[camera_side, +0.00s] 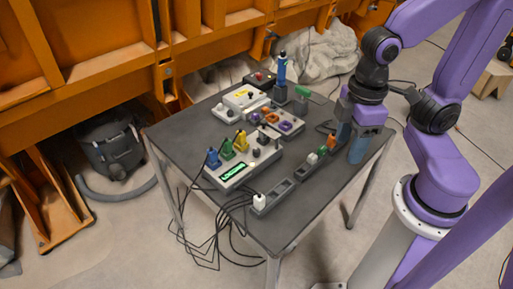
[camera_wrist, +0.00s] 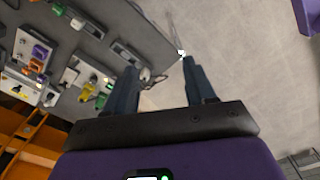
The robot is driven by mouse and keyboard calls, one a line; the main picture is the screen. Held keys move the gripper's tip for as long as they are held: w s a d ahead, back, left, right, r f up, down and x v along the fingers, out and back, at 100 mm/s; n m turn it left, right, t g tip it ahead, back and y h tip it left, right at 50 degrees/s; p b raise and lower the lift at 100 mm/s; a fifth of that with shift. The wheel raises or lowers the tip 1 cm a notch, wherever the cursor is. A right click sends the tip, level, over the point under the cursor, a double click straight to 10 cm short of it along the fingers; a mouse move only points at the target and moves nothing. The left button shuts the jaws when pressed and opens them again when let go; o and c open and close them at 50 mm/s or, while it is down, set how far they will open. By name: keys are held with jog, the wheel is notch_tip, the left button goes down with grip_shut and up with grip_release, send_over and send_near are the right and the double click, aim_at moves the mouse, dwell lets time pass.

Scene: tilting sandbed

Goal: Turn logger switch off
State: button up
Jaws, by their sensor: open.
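What I take to be the logger is a light grey box (camera_side: 250,167) with a lit green display (camera_side: 233,173), on the dark table in the side view. Blue (camera_side: 213,158), green (camera_side: 227,148) and yellow (camera_side: 240,141) plugs stand along its back. Small controls show on its top, but I cannot tell which one is the switch or how it is set. My gripper (camera_side: 352,140) is open and empty near the table's right edge, well right of the box.
A grey socket strip (camera_side: 279,193) with a white plug (camera_side: 260,201) lies in front of the box. Behind are a purple-and-orange-fitted panel (camera_side: 285,122), a white box (camera_side: 240,98) and a blue upright tool (camera_side: 282,68). Cables hang off the front.

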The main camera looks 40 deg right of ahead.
jog(key=w+a+m, duration=0.2)
jog(key=w+m, duration=0.2)
jog(key=w, duration=0.3)
jog(key=m, duration=1.4)
send_over(256, 150)
notch_tip(256, 150, down, 7)
notch_tip(256, 150, down, 17)
jog(key=shift+d, duration=0.1)
grip_shut()
